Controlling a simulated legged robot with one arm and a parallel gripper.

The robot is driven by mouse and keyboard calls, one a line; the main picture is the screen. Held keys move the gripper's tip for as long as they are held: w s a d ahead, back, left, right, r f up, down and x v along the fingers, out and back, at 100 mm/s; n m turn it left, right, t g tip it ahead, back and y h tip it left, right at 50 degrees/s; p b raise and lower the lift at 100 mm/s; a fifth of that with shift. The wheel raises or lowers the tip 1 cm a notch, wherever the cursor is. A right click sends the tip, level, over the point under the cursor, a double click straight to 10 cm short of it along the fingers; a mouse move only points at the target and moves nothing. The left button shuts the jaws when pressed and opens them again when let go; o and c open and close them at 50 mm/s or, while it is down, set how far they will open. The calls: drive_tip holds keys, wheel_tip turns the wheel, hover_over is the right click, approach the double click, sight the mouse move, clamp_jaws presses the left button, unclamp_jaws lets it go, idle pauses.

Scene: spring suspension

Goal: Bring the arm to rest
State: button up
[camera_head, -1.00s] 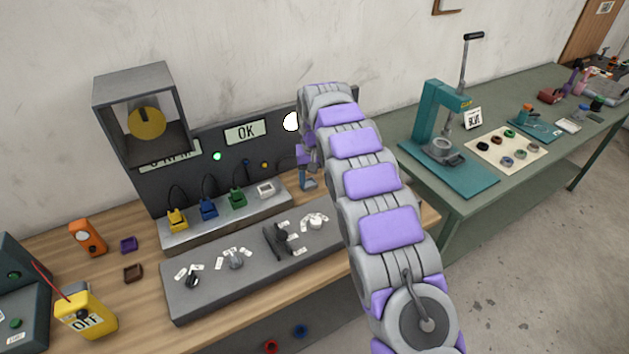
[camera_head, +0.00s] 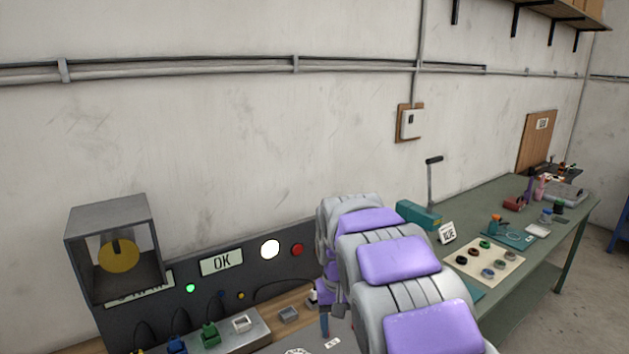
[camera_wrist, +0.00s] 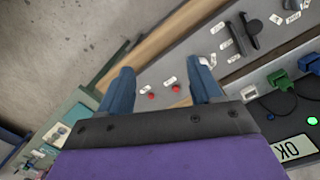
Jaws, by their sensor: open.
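My arm, grey with purple pads, rises from the lower right in the head view and bends over the right end of the wooden bench. My gripper (camera_wrist: 162,90) shows in the wrist view as two blue fingers set wide apart, with nothing between them. In the head view only a small part of it shows (camera_head: 325,322), the rest being hidden by the arm. Beyond the fingers, in the wrist view, lies the grey control panel (camera_wrist: 195,50) with two red spots and white labels. The fingers appear apart from it.
A dark test console (camera_head: 230,291) with an OK display (camera_head: 221,262) stands behind the bench. A grey box with a yellow disc (camera_head: 118,255) sits at left. To the right, a green table (camera_head: 482,213) carries a teal press (camera_head: 420,213) and a tray of rings (camera_head: 490,262).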

drive_tip(key=s+d+r+m, duration=0.1)
drive_tip(key=s+d, duration=0.2)
drive_tip(key=s, duration=0.6)
drive_tip(key=s+d+r, duration=0.2)
drive_tip(key=s+d, duration=0.1)
drive_tip(key=s, duration=0.5)
drive_tip(key=s+d+f, duration=0.1)
drive_tip(key=s+f, duration=0.1)
drive_tip(key=s, duration=0.8)
drive_tip(key=s+d+f+g, duration=0.1)
drive_tip(key=s+f, duration=0.2)
drive_tip(key=s, duration=0.7)
drive_tip(key=shift+s+d+y+b, duration=0.15)
drive_tip(key=shift+s+y+b, duration=0.15)
drive_tip(key=shift+b, duration=0.15)
drive_tip(key=shift+w+f, duration=0.1)
